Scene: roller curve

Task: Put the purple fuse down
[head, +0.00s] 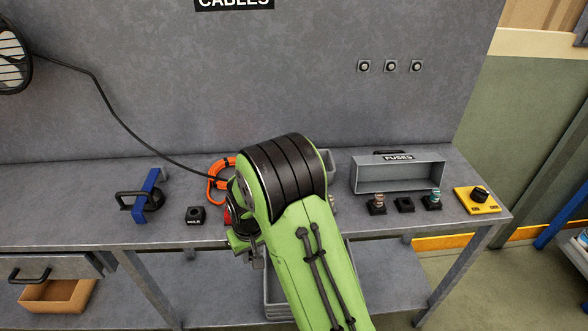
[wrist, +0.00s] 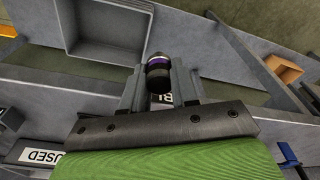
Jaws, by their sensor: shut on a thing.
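The purple fuse (wrist: 158,75) is a small dark cylinder with a purple band, seen in the wrist view. My gripper (wrist: 160,80) is shut on it and holds it between the two grey fingers. In the wrist view the fuse shows against the grey bench, close to a grey open bin.
The grey FUSES box (head: 398,174) stands at the back right. In front of it are a black holder with a tan fuse (head: 377,203), an empty black holder (head: 404,205) and a holder with a teal fuse (head: 432,200). A yellow switch box (head: 478,200) sits far right.

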